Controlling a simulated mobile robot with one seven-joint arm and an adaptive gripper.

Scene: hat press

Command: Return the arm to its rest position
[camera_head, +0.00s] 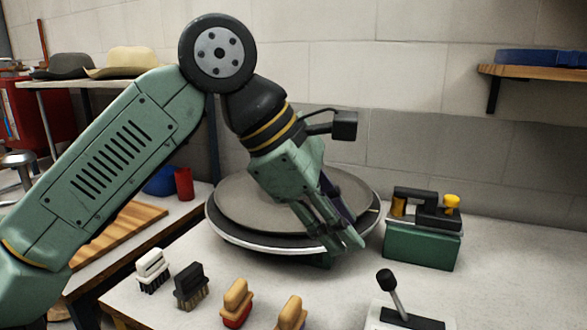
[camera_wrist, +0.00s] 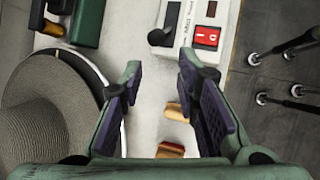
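My arm is raised and bent at the elbow, with my gripper (camera_head: 345,238) pointing down in front of the round press in the head view. In the wrist view my gripper (camera_wrist: 160,72) has its two dark-padded fingers wide apart, with nothing between them but the white tabletop beyond. A grey wide-brimmed hat (camera_head: 250,205) lies on the press's round plate (camera_head: 235,239), partly hidden behind my gripper. The hat (camera_wrist: 42,130) fills the left of the wrist view. I cannot tell how far the fingers are from the plate.
Several brushes (camera_head: 191,287) stand along the table's front. A lever box (camera_head: 410,319) is at the front right, and its red switch (camera_wrist: 208,37) shows in the wrist view. A green device (camera_head: 422,245) stands right of the press. A wooden shelf (camera_head: 535,72) juts from the wall.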

